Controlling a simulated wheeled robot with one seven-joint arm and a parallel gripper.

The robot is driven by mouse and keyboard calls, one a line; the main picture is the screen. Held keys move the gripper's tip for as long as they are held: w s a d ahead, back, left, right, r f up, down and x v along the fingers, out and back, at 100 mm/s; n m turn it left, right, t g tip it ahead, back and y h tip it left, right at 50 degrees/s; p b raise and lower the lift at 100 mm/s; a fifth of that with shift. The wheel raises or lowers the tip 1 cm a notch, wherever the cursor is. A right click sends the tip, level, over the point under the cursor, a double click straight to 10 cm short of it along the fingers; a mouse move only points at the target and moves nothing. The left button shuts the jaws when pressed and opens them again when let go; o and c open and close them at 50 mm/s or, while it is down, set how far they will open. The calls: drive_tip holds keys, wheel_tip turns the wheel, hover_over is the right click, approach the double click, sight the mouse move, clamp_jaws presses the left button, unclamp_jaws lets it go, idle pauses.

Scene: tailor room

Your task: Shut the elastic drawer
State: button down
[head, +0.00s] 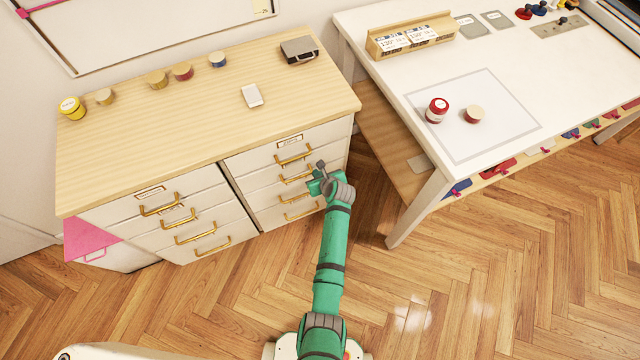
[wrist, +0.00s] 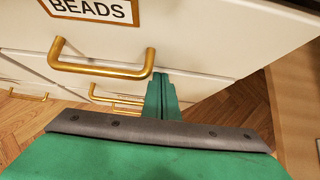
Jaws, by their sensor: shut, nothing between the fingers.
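A wooden-topped dresser has two columns of white drawers with gold handles. The top left drawer (head: 120,205) has a label (head: 150,192) too small to read, so I cannot tell which drawer is the elastic one. No drawer clearly stands open in the head view. My gripper (head: 320,172) is at the right column's front, near its right edge. In the wrist view my gripper (wrist: 162,82) is shut and empty, just beside the right end of the gold handle (wrist: 100,68); contact is unclear.
A white table (head: 480,60) stands to the right, its near leg (head: 415,205) close to my arm. Spools and a white box (head: 252,95) sit on the dresser top (head: 210,110). The wood floor (head: 180,310) in front is clear.

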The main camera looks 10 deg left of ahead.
drive_tip(key=s+d+f+v, duration=0.1)
drive_tip(key=f+v, duration=0.1)
drive_tip(key=v, duration=1)
drive_tip(key=shift+s+d+r, duration=0.2)
drive_tip(key=shift+s+r, duration=0.05)
drive_tip(key=shift+s, duration=0.3)
drive_tip(key=s+d+r+n+t+h, duration=0.1)
drive_tip(key=s+d+n+t+h, duration=0.1)
drive_tip(key=s+n, duration=0.65)
drive_tip(key=s+d+n+t+h, duration=0.15)
drive_tip(key=s+n, duration=0.35)
drive_tip(key=s, duration=0.6)
drive_tip(key=s+a+r+n+t, duration=0.1)
drive_tip(key=s+r+n+t, duration=0.1)
drive_tip(key=s+r+n, duration=0.6)
drive_tip(key=s+a+r+n+t, duration=0.1)
drive_tip(key=s+r+n+t, duration=0.1)
drive_tip(key=s+r+n, duration=0.6)
wheel_tip(320, 180, up, 5)
drive_tip(key=shift+r+n+h, duration=0.25)
drive_tip(key=shift+n+h, duration=0.1)
drive_tip(key=shift+h, duration=0.1)
